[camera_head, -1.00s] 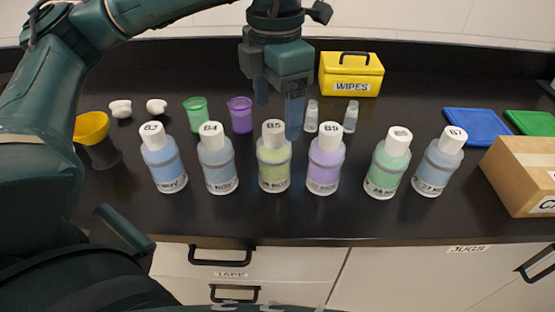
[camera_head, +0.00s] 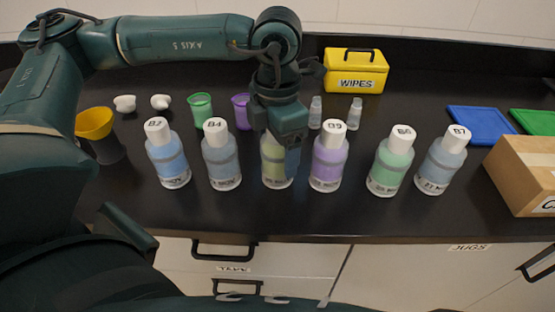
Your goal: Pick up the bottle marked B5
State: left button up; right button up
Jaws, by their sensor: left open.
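The bottle marked B5 (camera_head: 273,169) stands upright on the dark counter, third from the left in a row of bottles. It has a yellow-green body; its cap and label top are hidden behind my left gripper (camera_head: 279,150). The gripper points down over the bottle from above with its jaws open. One finger shows in front of the bottle's right side; the other is mostly hidden. I cannot tell whether the fingers touch the bottle. My right gripper is not in view.
Bottles B4 (camera_head: 221,160) and B9 (camera_head: 328,163) stand close on either side of B5. A purple cup (camera_head: 241,112) and small vials (camera_head: 315,115) stand behind. The counter's front strip is clear.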

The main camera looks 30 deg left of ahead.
pick_arm(q)
jog(key=c, duration=1.2)
jog(key=shift+r, duration=0.1)
